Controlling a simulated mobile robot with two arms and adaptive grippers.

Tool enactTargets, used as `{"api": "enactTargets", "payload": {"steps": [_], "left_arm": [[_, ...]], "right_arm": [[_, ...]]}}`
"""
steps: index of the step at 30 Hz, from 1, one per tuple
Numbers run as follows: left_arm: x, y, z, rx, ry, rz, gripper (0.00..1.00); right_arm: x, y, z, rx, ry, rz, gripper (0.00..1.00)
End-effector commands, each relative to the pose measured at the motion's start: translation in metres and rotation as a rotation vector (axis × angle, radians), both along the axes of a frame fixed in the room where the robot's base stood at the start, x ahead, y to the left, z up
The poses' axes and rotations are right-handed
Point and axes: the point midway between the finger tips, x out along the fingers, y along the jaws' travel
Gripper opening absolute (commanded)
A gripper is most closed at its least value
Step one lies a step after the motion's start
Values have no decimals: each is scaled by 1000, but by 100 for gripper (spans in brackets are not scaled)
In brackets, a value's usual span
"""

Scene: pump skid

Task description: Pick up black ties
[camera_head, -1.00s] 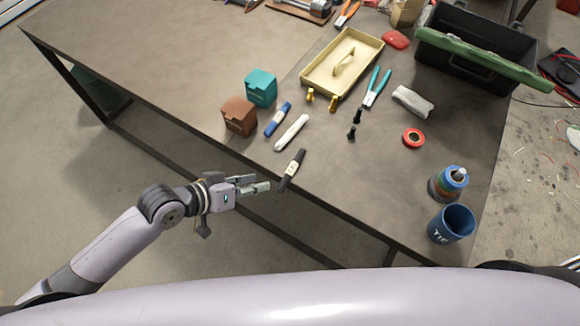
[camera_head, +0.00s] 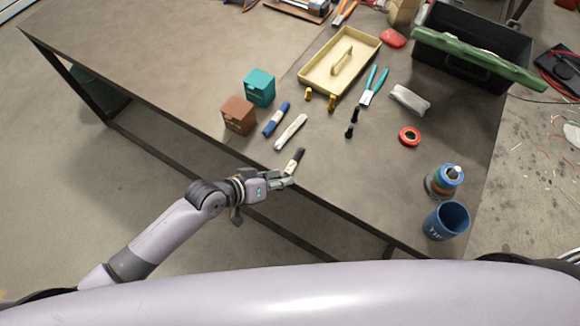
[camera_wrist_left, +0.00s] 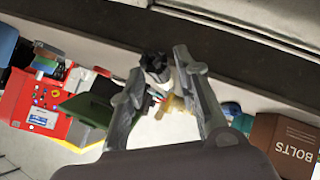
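The black ties (camera_head: 296,160) are a dark bundle with a pale band, lying near the table's front edge. My left gripper (camera_head: 285,180) is at their near end and hides part of them. In the left wrist view the black bundle (camera_wrist_left: 156,66) shows between the tips of my left gripper (camera_wrist_left: 160,72). The fingers stand apart on either side of it; firm contact cannot be made out. My right gripper is not in view.
A white bundle (camera_head: 291,132) and a blue bundle (camera_head: 276,119) lie behind the black ties. Brown (camera_head: 238,115) and teal (camera_head: 259,87) boxes stand at left. A blue cup (camera_head: 447,222) stands at the right front. The table's left part is clear.

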Motion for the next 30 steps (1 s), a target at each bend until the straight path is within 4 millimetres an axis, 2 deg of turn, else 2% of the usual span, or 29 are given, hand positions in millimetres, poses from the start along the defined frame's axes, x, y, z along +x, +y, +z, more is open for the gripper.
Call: {"api": "enactTargets", "payload": {"steps": [2, 14, 25, 30], "left_arm": [[0, 0, 0, 0, 0, 0, 26], [0, 0, 0, 0, 1, 1, 0], [0, 0, 1, 0, 0, 0, 0], [0, 0, 12, -2, -1, 0, 0]], "right_arm": [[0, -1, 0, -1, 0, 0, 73], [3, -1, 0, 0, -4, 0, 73], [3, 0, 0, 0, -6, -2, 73], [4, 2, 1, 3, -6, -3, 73]]}}
